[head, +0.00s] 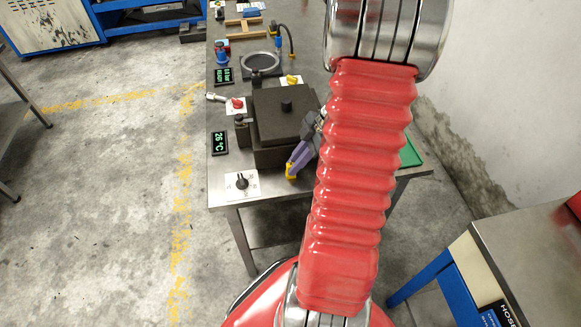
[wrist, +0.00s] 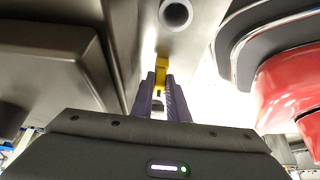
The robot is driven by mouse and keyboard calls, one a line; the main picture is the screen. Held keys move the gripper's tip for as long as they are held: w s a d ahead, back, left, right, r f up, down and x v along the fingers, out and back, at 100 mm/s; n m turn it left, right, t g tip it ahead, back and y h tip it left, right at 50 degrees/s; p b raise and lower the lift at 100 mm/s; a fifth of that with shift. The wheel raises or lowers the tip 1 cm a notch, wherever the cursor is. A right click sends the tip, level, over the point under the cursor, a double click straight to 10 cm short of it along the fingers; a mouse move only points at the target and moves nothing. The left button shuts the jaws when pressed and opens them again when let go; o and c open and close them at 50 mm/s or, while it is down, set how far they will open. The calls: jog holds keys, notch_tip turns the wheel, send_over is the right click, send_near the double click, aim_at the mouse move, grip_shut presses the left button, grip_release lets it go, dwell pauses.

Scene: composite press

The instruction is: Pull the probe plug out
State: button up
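A yellow plug (wrist: 161,72), which looks like the probe plug, stands between the purple finger tips of my gripper (wrist: 161,80) in the wrist view. The fingers lie close along both its sides with no clear gap. In the head view the purple fingers of my gripper (head: 299,160) reach down at the front right corner of the dark press block (head: 270,150). Yellow of the plug (head: 291,171) shows at their tips. Whether the plug is seated in a socket is hidden. The red arm covers part of my gripper.
The press block with a knob (head: 286,105) stands on a steel table (head: 290,187). A temperature display (head: 219,143) and a dial plate (head: 241,185) lie to its left. A ring-shaped fixture (head: 261,63) is behind. A grey tube (wrist: 176,13) shows near the plug. A green tray (head: 410,152) is at right.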

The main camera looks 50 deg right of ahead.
grip_shut()
jog(key=shift+r, duration=0.2)
jog(key=shift+r, duration=2.3)
